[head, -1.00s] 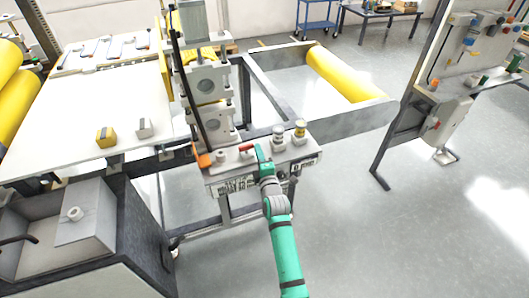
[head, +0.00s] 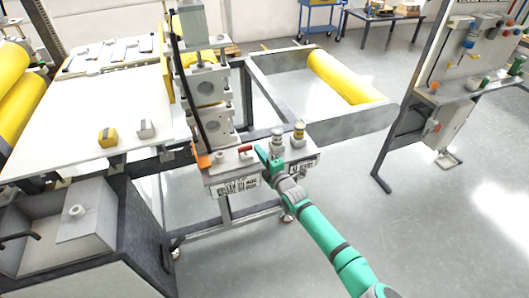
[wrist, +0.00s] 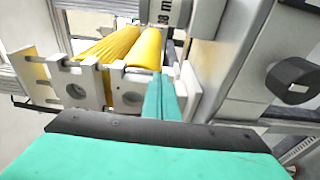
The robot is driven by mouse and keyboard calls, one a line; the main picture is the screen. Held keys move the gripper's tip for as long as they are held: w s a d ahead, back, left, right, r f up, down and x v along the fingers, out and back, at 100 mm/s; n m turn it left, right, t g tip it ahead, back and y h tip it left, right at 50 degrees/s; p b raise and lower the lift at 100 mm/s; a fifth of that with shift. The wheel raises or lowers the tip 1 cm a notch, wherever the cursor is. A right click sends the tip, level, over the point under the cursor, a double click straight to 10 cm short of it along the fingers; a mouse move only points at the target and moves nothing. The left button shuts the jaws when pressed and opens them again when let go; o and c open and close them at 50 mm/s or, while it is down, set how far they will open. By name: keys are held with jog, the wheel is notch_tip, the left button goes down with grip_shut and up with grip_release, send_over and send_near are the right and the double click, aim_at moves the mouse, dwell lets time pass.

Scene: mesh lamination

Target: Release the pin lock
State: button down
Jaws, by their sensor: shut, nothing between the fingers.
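A grey-white control box (head: 232,178) stands at the foot of the roller stand in the head view. A small red-handled part (head: 246,150) lies on its top. An orange lever foot (head: 204,161) with a long dark bar is at its left. I cannot tell which of these is the pin lock. My gripper (head: 261,154) is shut and empty, its tip just right of the red-handled part; I cannot tell whether they touch. In the wrist view my green fingers (wrist: 161,98) are together in front of yellow rollers (wrist: 106,47).
Two knobbed posts, one grey-topped (head: 277,138) and one yellow-topped (head: 299,133), stand close right of my gripper. A dark knob (wrist: 290,80) is at the wrist view's right. A white table (head: 85,115) is at the left. The floor at right is open.

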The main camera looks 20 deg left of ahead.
jog(key=shift+w+r, duration=0.35)
jog(key=shift+r, duration=0.3)
jog(key=shift+s+d+f, duration=0.15)
jog(key=shift+d+f, duration=0.05)
jog(key=shift+f, duration=0.1)
jog(key=shift+s+d+f, duration=0.3)
jog(key=shift+s+f, duration=0.3)
jog(key=shift+s, duration=0.05)
jog(key=w+d, duration=0.2)
jog(key=d, duration=0.8)
jog(key=shift+w+d+r, duration=0.25)
jog(key=shift+w+d, duration=0.1)
